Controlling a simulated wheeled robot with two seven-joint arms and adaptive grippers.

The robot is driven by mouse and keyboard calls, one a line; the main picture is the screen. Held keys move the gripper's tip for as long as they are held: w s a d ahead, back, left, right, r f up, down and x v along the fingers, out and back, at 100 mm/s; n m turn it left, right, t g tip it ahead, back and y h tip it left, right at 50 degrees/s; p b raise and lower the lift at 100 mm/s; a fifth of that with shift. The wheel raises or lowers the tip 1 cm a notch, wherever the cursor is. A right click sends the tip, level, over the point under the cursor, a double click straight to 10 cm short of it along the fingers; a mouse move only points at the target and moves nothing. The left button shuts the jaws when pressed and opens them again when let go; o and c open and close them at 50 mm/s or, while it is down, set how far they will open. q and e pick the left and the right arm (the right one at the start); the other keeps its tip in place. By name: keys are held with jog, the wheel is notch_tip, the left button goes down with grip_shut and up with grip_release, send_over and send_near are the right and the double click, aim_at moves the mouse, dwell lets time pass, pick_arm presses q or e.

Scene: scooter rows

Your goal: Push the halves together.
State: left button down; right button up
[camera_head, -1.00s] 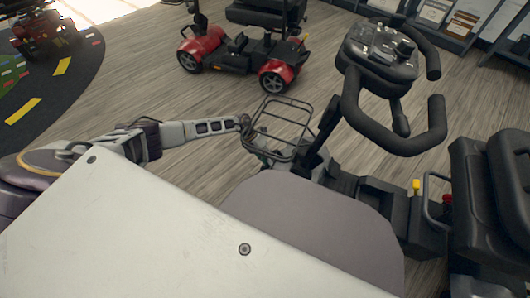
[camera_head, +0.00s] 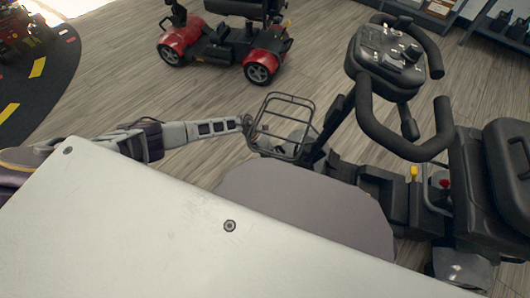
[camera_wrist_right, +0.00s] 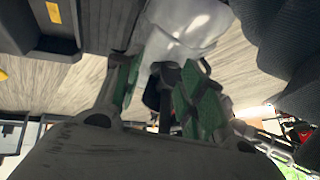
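The black scooter's front half, with its tiller and handlebars (camera_head: 385,50) and wire basket (camera_head: 285,125), stands right of centre in the head view. The rear half, with its black seat (camera_head: 475,175), is at the right edge, close behind it; the joint is partly hidden, so I cannot tell whether they touch. My left gripper (camera_head: 247,123) is at the basket's left edge; its fingers are too small to read. My right gripper's green-padded fingers (camera_wrist_right: 163,95) are spread apart in the right wrist view. A dark shape shows beyond the gap, with no clear contact.
A red scooter (camera_head: 225,45) stands behind on the wooden floor (camera_head: 130,80). A dark mat (camera_head: 45,80) lies at far left, shelving (camera_head: 425,15) along the back right. A shiny grey part (camera_wrist_right: 185,28) shows beyond my right fingers. My pale body panel blocks the lower foreground.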

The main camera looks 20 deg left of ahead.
aim_at(286, 164)
pick_arm(q)
jog(key=d, duration=0.4)
jog(key=shift+w+d+r+p, duration=0.1)
jog(key=shift+d+p, duration=0.05)
jog(key=shift+p, duration=0.25)
jog(key=shift+d, duration=0.5)
pick_arm(e)
jog(key=r, duration=0.3)
jog(key=shift+w+d, duration=0.1)
jog(key=shift+d, duration=0.2)
pick_arm(q)
jog(key=shift+d, duration=0.1)
pick_arm(e)
jog(key=shift+a+f, duration=0.1)
jog(key=shift+f, duration=0.05)
